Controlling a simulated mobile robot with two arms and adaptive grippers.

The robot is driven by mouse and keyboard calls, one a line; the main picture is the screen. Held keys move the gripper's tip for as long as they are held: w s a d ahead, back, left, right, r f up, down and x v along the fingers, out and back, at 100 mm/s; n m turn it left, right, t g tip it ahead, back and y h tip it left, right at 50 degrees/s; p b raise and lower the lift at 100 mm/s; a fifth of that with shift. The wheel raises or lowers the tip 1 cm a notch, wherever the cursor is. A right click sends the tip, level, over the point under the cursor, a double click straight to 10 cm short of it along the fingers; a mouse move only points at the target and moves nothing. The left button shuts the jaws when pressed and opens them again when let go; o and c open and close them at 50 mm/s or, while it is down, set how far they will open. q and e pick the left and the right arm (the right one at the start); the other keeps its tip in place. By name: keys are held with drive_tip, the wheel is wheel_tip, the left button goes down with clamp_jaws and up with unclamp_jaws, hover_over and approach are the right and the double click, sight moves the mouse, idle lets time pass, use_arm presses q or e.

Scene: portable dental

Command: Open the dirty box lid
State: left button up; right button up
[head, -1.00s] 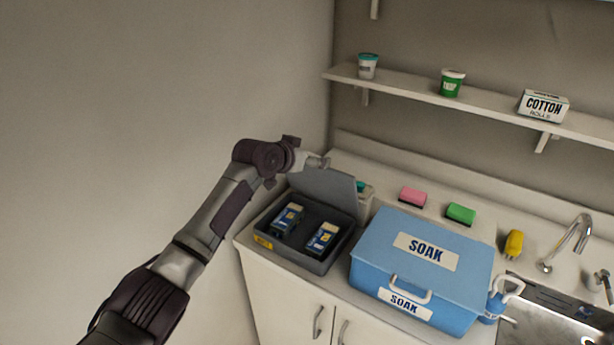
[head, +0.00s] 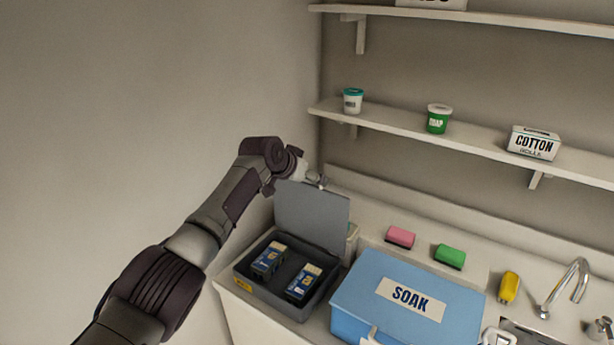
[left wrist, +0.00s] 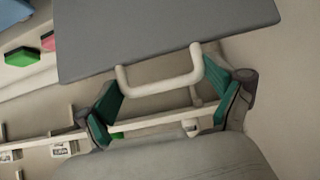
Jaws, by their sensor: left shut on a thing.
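A grey box (head: 285,302) with a yellow label stands on the counter at the left. I take it as the dirty box, though its label is too small to read. Its lid (head: 312,214) stands raised, nearly upright, at the back of the box. Two blue and white packs (head: 268,261) (head: 304,283) lie inside. My left gripper (head: 317,180) is at the lid's upper edge, partly hidden behind its own arm. In the left wrist view, its green-padded fingers (left wrist: 166,97) are shut on the pale lid handle (left wrist: 160,80), with the lid's grey panel above. My right gripper is not in view.
A blue SOAK box (head: 372,292) stands right of the grey box. A shelf (head: 470,134) hangs above; a wall is at the left.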

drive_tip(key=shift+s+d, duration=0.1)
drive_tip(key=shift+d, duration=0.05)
use_arm(q)
drive_tip(key=o, duration=1.3)
drive_tip(key=shift+s, duration=0.1)
drive_tip(key=shift+o, duration=0.2)
drive_tip(key=shift+s, duration=0.1)
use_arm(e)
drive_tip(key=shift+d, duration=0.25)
use_arm(q)
drive_tip(key=v, duration=1.2)
